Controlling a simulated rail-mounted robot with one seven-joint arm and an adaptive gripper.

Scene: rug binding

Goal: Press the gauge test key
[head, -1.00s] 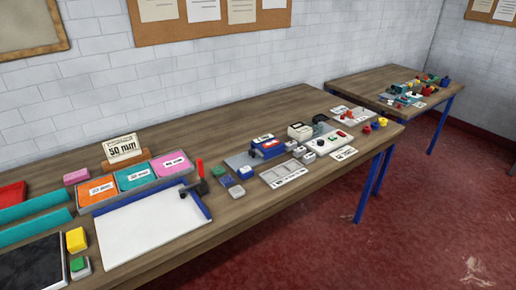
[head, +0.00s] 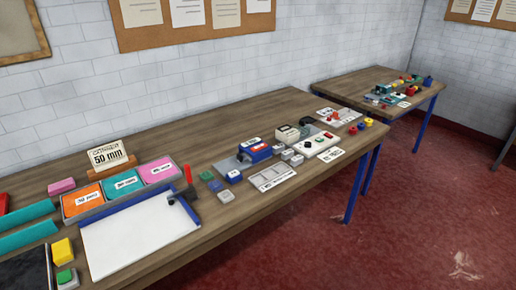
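My gripper is not in view. No key can be read as the gauge test key at this size. A white panel (head: 328,146) with small red, dark and green spots lies toward the right end of the long table. Beside it stands a cream box-shaped device (head: 287,133), with a dark rounded object (head: 306,122) behind. A blue device (head: 256,151) with a white label sits on a grey plate to their left. Another white plate (head: 336,116) with red parts lies farther back.
The long wooden table (head: 226,126) has bare wood along its back. A second table (head: 345,83) stands behind right.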

